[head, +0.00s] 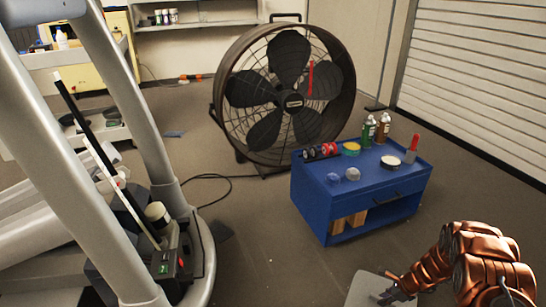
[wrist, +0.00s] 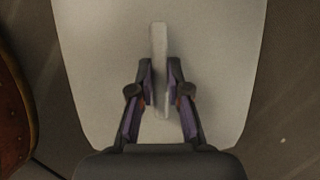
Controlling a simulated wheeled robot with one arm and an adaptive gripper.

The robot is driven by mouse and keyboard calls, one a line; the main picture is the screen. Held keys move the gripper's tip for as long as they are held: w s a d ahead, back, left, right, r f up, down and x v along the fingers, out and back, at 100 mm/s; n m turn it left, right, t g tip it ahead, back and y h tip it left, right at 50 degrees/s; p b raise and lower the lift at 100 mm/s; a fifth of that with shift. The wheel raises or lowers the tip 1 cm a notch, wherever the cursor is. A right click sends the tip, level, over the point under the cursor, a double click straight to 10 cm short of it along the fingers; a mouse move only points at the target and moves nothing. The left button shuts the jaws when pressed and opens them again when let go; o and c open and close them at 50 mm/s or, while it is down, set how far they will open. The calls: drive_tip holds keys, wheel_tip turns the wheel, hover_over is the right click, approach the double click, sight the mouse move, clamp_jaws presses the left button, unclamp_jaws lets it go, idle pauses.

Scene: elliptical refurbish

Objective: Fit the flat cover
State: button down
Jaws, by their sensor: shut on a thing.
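The flat cover (wrist: 220,50) is a pale grey plate with rounded corners and fills most of the wrist view. A narrow upright rib (wrist: 158,45) stands at its middle. My gripper (wrist: 160,85) is shut on this rib, one finger on each side. In the head view the cover (head: 366,290) shows at the bottom edge, partly cut off, with my gripper (head: 388,296) over it. The elliptical machine (head: 60,150) stands at the left, with an open lower housing (head: 180,250) that shows dark parts and a green light.
A blue cart (head: 350,205) with cans, bottles and tools on top stands right of centre. A large black fan (head: 285,95) stands behind it, its cable on the floor. Bare floor (head: 265,255) lies between the machine and the cart.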

drive_tip(key=w+a+r+n+g, duration=0.3)
drive_tip(key=w+a+r+n, duration=0.35)
drive_tip(key=w+r, duration=0.3)
drive_tip(key=w+a+r+n+g+h, duration=0.2)
drive_tip(key=a+r+n, duration=0.5)
drive_tip(key=n, duration=0.1)
drive_tip(key=w+a+r+n+g+h, duration=0.1)
drive_tip(key=w+a+r+n+g, duration=0.1)
drive_tip(key=a+r+n, duration=0.6)
drive_tip(key=s+a+r+p, duration=0.2)
drive_tip(key=s+r+p, duration=0.1)
drive_tip(key=r+p, duration=0.9)
drive_tip(key=s+a+r+n+p, duration=0.1)
drive_tip(key=s+a+r+p, duration=0.1)
drive_tip(key=r+p, duration=1.1)
drive_tip(key=s+a+r+n+p, duration=0.1)
drive_tip(key=s+r+p, duration=0.3)
drive_tip(key=r+p, duration=0.8)
wheel_tip(320, 180, up, 10)
drive_tip(key=shift+a+r+h, duration=0.1)
drive_tip(key=shift+a+h, duration=0.3)
